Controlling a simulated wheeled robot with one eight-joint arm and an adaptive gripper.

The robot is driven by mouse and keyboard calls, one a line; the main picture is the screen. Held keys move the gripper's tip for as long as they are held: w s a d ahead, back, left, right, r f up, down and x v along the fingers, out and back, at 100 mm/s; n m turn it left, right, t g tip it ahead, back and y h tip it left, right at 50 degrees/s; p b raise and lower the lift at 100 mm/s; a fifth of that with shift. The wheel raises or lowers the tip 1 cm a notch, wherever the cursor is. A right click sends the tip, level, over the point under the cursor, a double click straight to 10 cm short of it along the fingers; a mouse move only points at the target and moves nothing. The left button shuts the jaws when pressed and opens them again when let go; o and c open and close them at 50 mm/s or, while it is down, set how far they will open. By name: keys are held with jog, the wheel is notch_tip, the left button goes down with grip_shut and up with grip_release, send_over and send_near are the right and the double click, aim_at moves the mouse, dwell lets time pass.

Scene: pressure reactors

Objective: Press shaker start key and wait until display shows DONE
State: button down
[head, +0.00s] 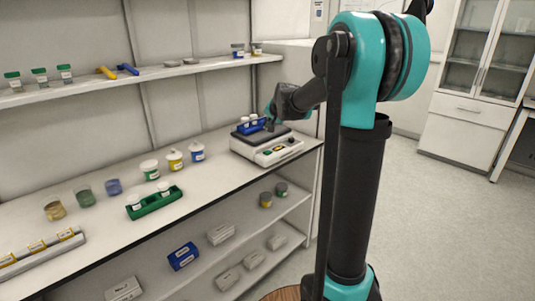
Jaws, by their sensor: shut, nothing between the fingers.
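The shaker (262,157) is a pale box with a dark top plate on the far right of the workbench. A blue rack (246,129) with white-capped vials stands on it. My gripper (270,125) is shut and empty, above the shaker and beside the blue rack. The arm partly hides the fingertips, and I cannot tell whether they touch anything.
A green rack (155,202) with white-capped vials and several jars stand on the bench (90,232) left of the shaker. An upper shelf (140,77) holds vials and yellow and blue tools. Lower shelves hold boxes. The floor (440,220) at right is clear.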

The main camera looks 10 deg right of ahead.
aim_at(268, 153)
jog(key=shift+f, duration=4.4)
jog(key=shift+f, duration=0.4)
